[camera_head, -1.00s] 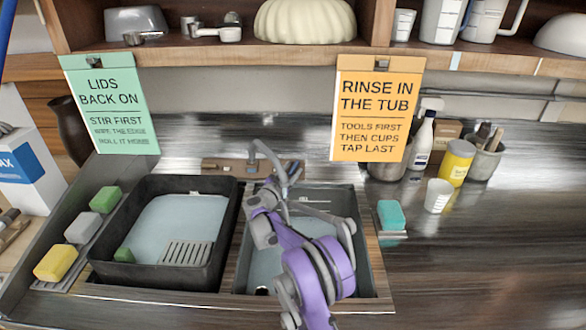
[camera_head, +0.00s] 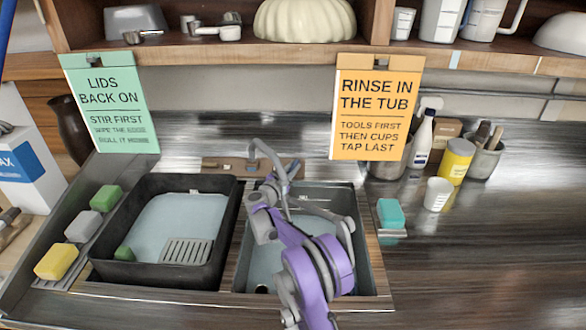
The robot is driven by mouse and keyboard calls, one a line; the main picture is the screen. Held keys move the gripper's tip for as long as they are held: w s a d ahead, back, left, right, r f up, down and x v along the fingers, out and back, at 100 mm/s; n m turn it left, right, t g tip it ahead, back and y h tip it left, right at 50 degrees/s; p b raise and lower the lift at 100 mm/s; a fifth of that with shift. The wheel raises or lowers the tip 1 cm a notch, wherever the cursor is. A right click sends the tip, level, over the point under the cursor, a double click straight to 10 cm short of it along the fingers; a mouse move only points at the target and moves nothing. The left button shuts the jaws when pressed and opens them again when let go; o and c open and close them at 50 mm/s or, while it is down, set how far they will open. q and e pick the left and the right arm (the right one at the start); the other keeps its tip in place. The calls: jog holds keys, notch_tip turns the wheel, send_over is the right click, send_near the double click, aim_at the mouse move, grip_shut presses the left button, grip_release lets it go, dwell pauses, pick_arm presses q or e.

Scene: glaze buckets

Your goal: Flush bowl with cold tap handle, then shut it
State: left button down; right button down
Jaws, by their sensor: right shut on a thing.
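The tap (camera_head: 262,147) has a curved grey spout and stands at the back of the grey sink bowl (camera_head: 363,240). A small bluish lever, which looks like the cold tap handle (camera_head: 294,169), is just right of the spout. My right gripper (camera_head: 276,186) is at the tap, shut on what appears to be this handle; the contact is small and partly hidden by the spout and gripper. My purple and grey right arm covers much of the bowl. I cannot make out a water stream. My left gripper is not in view.
A black tub (camera_head: 104,262) with pale liquid and a grate stands left of the bowl. Several sponges line the left edge; a teal sponge (camera_head: 390,213) lies to the right. A white cup (camera_head: 437,194) and bottles stand further right. The right counter front is clear.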

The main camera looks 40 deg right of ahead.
jog(key=shift+w+m+g, duration=0.1)
jog(key=shift+m+g, duration=1.7)
jog(key=shift+m, duration=0.1)
jog(key=c, duration=0.9)
grip_release()
jog(key=shift+o, duration=0.2)
jog(key=shift+n, duration=0.3)
